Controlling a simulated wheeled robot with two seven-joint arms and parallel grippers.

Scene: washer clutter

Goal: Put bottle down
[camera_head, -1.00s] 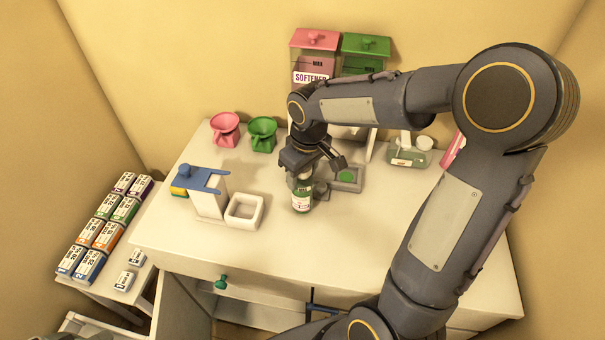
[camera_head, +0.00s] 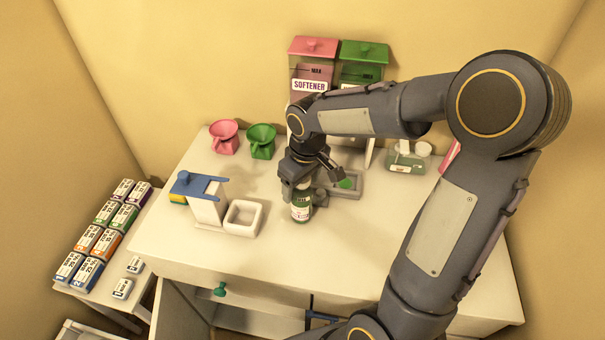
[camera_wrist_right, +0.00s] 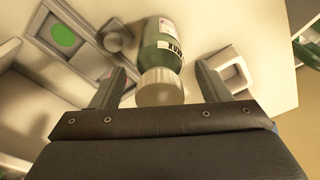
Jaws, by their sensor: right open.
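A green bottle (camera_head: 301,206) with a white label stands upright on the white tabletop, right of a small white square tray. My right gripper (camera_head: 300,186) is directly above it and hides its top. In the right wrist view the bottle (camera_wrist_right: 163,42) shows its pale cap (camera_wrist_right: 159,88) between the two spread fingers of the right gripper (camera_wrist_right: 160,85). The gripper is open, with a gap on each side of the cap. My left gripper is not in view.
The white square tray (camera_head: 259,219) and a blue-topped dispenser (camera_head: 207,206) stand left of the bottle. A grey device with a green button (camera_head: 346,184) is close on the right. Pink (camera_head: 224,138) and green (camera_head: 262,141) funnels stand behind. The front tabletop is clear.

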